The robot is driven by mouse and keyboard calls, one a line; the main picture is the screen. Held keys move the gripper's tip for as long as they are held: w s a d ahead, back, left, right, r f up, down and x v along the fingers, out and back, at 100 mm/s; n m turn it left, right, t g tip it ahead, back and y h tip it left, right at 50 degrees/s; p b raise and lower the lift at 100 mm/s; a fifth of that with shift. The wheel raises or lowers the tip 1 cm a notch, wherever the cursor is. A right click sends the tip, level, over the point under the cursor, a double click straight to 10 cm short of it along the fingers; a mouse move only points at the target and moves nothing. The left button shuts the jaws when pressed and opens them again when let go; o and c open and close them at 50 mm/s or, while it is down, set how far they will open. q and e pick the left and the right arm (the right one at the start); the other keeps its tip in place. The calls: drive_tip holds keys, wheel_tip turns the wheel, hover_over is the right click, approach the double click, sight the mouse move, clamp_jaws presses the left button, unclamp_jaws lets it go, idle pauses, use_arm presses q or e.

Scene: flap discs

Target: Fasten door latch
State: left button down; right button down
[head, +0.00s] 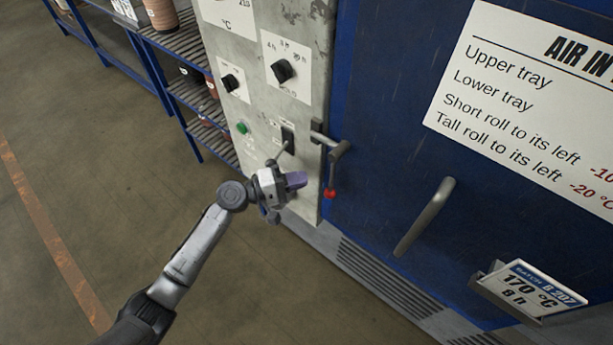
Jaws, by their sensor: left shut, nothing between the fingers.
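The door latch (335,152) is a grey bent lever with a red knob (330,193) at its lower end. It sits at the left edge of the closed-looking blue door (385,120), beside the grey control panel, and its arm hangs downward. Its exact engagement cannot be told. My left gripper (297,180) is shut and empty, in front of the panel's lower part, a little left of the red knob and apart from it in the picture. My right gripper is out of view.
The control panel (262,100) carries dark knobs, a green button (242,128) and a lever switch (287,138). A grey door handle (425,216) and a batch card (535,287) stick out from the door. Blue shelving (172,84) stands behind left. The floor at left is clear.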

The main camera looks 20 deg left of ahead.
use_arm(q)
drive_tip(key=v, duration=0.8)
drive_tip(key=shift+s, duration=0.4)
drive_tip(key=shift+a, duration=0.15)
